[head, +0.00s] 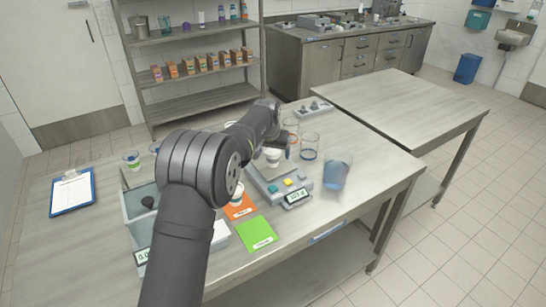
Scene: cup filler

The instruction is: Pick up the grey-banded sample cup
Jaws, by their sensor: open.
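A small white cup (272,155) stands on the table behind the grey scale-like device, just below and partly hidden by my gripper (276,142). Its band is too small and too covered to make out, so I cannot tell if it is the grey-banded sample cup. My gripper is open, with its fingers dark and small in the view; I cannot tell whether they surround the cup. Another white cup (237,193) with an orange-looking band stands beside my arm near the orange card.
A device with buttons and display (283,185) stands in front of the white cup. A jug of blue liquid (337,170) and clear beakers (309,146) stand to the right. Orange (240,209) and green (257,233) cards lie in front. A clipboard (72,193) lies left.

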